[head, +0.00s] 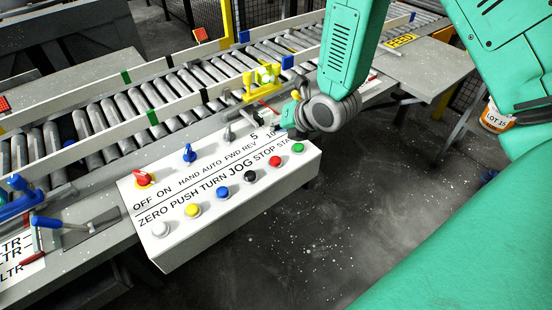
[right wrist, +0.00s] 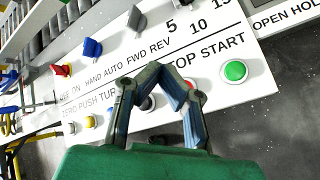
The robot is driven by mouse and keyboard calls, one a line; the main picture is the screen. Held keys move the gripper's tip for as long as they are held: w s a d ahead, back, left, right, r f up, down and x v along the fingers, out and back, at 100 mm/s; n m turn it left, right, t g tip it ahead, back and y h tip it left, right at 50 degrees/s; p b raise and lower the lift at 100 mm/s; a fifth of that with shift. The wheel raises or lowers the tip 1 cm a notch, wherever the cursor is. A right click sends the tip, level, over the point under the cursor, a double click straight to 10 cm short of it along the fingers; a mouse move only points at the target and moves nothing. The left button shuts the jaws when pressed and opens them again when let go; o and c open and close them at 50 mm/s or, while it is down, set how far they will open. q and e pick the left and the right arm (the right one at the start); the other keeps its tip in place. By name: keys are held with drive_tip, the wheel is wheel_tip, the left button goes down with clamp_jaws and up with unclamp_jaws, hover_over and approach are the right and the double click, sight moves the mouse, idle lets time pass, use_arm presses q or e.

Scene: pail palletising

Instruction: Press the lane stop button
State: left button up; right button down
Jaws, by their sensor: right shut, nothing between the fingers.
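A white control box (head: 225,230) with a row of buttons stands in front of the roller conveyor. The red button (head: 275,161) sits under the word STOP, between the black button (head: 250,176) and the green button (head: 297,147). In the right wrist view the red button is mostly hidden behind my right gripper's fingers. My right gripper (head: 284,118) is at the box's far right end, partly hidden by its own wrist in the head view. In the right wrist view its fingers (right wrist: 158,75) are closed together, empty, over the panel lettering. My left gripper is not in view.
A red knob (head: 144,179), a blue knob (head: 189,153) and a grey knob (head: 228,133) stick up along the panel's back. A yellow fixture (head: 250,88) stands by the conveyor (head: 118,106). Blue-handled clamps are at the left. Floor in front of the box is clear.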

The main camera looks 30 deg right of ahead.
sight(276, 160)
drive_tip(key=f+b, duration=0.4)
drive_tip(key=f, duration=0.1)
drive_tip(key=a+f+b, duration=0.1)
drive_tip(key=f, duration=0.1)
drive_tip(key=shift+f+b, duration=0.15)
drive_tip(key=shift+b, duration=0.25)
drive_tip(key=shift+d+f+b, duration=0.3)
drive_tip(key=shift+f+b, duration=0.05)
drive_tip(key=shift+f, duration=0.25)
drive_tip(key=shift+d, duration=0.1)
drive_tip(key=shift+a, duration=0.25)
drive_tip(key=shift+d, duration=0.2)
drive_tip(key=shift+a, duration=0.1)
drive_tip(key=shift+f, duration=0.3)
